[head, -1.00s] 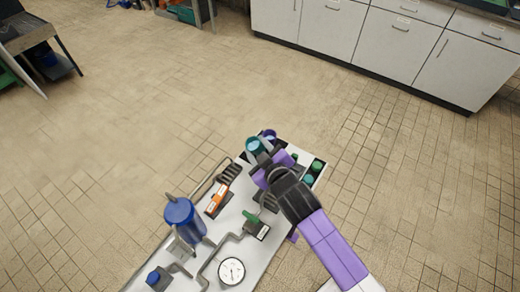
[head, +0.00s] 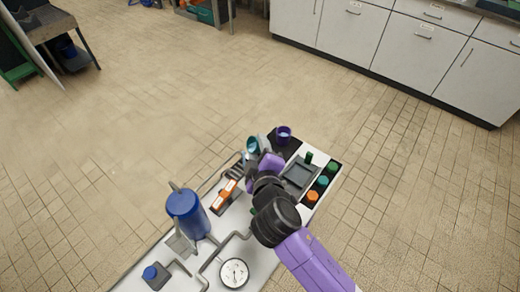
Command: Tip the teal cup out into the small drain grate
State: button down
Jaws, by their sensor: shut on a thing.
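The teal cup (head: 252,146) is in my gripper (head: 256,151), which is shut on it. The cup is held over the far left part of the bench and seems tilted; its mouth shows partly, and its contents cannot be made out. A small dark slatted grate (head: 237,168) lies at the bench's left edge, just below and left of the cup in the picture. The cup and gripper partly hide it. I cannot tell the cup's height above it.
A grey tray (head: 300,174), coloured knobs (head: 321,181), an orange-labelled block (head: 226,194), a blue cylinder (head: 187,214) and a gauge (head: 234,273) crowd the bench. Open tiled floor surrounds it.

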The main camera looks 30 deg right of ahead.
jog(key=n+b, duration=0.1)
jog(key=f+n+h+b, duration=0.1)
jog(key=n, duration=0.1)
jog(key=a+n+h+b, duration=0.1)
jog(key=shift+w+f+n+t, duration=0.15)
jog(key=shift+f+n+t, duration=0.1)
jog(key=shift+n+t, duration=0.15)
jog(key=shift+h, duration=0.3)
dwell(1.5)
